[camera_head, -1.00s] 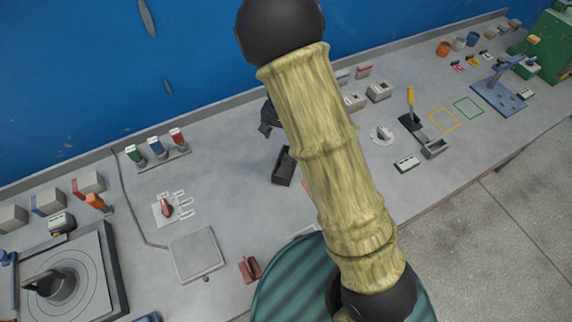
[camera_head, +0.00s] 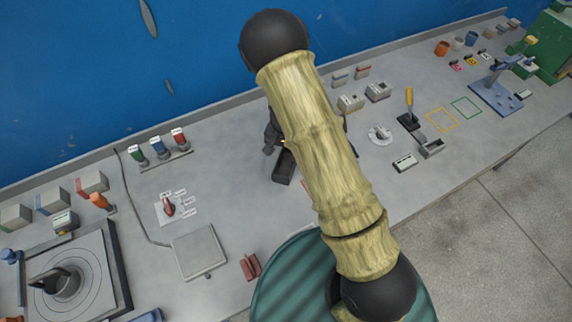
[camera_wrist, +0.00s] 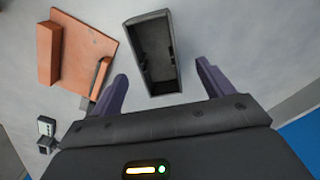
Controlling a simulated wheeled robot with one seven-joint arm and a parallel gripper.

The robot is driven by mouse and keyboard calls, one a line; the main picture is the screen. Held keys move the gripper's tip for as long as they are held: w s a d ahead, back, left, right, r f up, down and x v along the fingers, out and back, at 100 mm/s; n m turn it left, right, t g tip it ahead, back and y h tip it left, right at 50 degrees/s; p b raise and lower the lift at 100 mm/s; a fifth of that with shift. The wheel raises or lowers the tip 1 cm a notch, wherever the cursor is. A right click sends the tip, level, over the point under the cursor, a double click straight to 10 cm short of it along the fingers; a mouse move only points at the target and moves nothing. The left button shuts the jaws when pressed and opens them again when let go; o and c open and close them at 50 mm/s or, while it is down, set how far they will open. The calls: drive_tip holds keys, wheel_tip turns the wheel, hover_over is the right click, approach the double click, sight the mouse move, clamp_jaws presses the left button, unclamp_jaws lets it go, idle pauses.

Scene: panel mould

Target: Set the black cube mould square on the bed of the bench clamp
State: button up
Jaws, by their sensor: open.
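The black cube mould (camera_wrist: 152,55) is a dark, open-topped box in the wrist view, just beyond and between my fingertips. In the head view the mould (camera_head: 284,167) lies on the bench, partly hidden by my arm. My gripper (camera_wrist: 162,76) is open and empty, its two dark fingers apart; I cannot tell its height above the mould. In the head view my gripper shows only as a dark part beside the arm. An orange-brown plate with raised blocks, which looks like the bench clamp (camera_wrist: 82,50), is left of the mould in the wrist view. My arm mostly hides it in the head view.
A grey square plate (camera_head: 200,251) and a dark red block (camera_head: 250,267) lie left of my arm. A lever with a yellow handle (camera_head: 409,110) stands to the right. A blue wall (camera_head: 80,80) runs behind the bench. Bare bench surrounds the mould and clamp.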

sight(286, 167)
drive_tip(key=f, duration=0.1)
drive_tip(key=f+p, duration=0.1)
drive_tip(key=f, duration=0.1)
drive_tip(key=shift+d+f, duration=0.1)
drive_tip(key=shift+d, duration=0.15)
drive_tip(key=shift+w+f+p, duration=0.1)
drive_tip(key=shift+f+p, duration=0.2)
drive_tip(key=shift+f, duration=0.3)
drive_tip(key=c, duration=1.4)
drive_tip(key=shift+o, duration=0.2)
drive_tip(key=shift+r, duration=0.1)
wheel_tip(286, 167, up, 10)
drive_tip(key=b, duration=0.2)
